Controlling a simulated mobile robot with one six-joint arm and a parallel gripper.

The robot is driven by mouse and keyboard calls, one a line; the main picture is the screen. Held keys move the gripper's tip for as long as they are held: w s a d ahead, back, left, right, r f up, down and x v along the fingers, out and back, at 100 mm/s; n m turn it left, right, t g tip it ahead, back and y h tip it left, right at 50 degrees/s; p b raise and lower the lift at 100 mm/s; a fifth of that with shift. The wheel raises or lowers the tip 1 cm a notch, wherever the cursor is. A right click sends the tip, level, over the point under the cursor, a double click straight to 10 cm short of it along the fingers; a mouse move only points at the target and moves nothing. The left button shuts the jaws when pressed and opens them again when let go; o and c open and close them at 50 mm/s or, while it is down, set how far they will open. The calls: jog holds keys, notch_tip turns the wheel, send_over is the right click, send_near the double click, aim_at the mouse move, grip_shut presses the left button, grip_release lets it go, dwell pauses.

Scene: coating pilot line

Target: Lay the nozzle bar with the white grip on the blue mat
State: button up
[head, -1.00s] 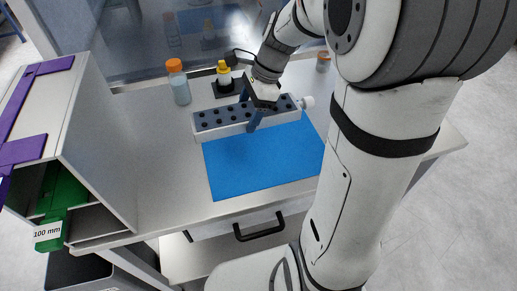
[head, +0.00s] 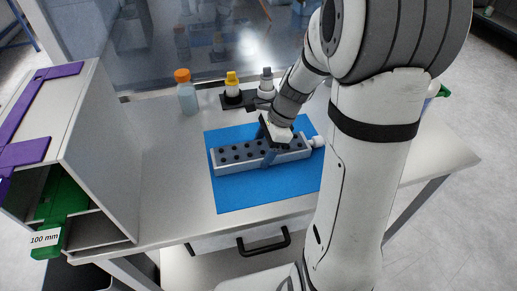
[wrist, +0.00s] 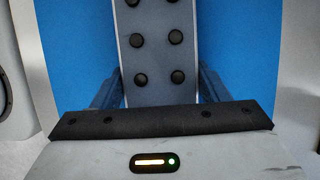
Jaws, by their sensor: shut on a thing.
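The nozzle bar (head: 232,166) is a long grey block with rows of black round nozzles and a white grip (head: 318,142) at its right end. My gripper (head: 268,157) is shut across the bar, right of its middle. In the wrist view the bar (wrist: 155,60) runs between the two blue-grey fingers. The blue mat (head: 245,194) lies flat on the bench, and the bar is over its middle, roughly level. I cannot tell whether the bar touches the mat. Part of the mat's right side is hidden behind my arm.
An orange-capped bottle (head: 187,97) stands at the back left. A black holder (head: 226,103) with a yellow-capped bottle (head: 232,86) and a grey-capped bottle (head: 266,80) stands behind the mat. A grey rack (head: 109,150) with purple strips borders the left. Bench left of the mat is clear.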

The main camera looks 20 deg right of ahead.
jog(key=shift+f, duration=0.1)
jog(key=o, duration=1.5)
jog(key=p+v, duration=0.1)
jog(key=v, duration=1.1)
jog(key=s+a+n+h, duration=0.1)
jog(key=s+n, duration=0.3)
jog(key=n, duration=0.2)
jog(key=s+a+n+t+h, duration=0.1)
jog(key=s+a+n+h, duration=0.1)
jog(key=s+n, duration=0.3)
jog(key=s+a+n+t+h, duration=0.1)
jog(key=s+n, duration=0.4)
jog(key=n, duration=0.2)
jog(key=shift+s+a, duration=0.1)
jog(key=shift+a, duration=0.1)
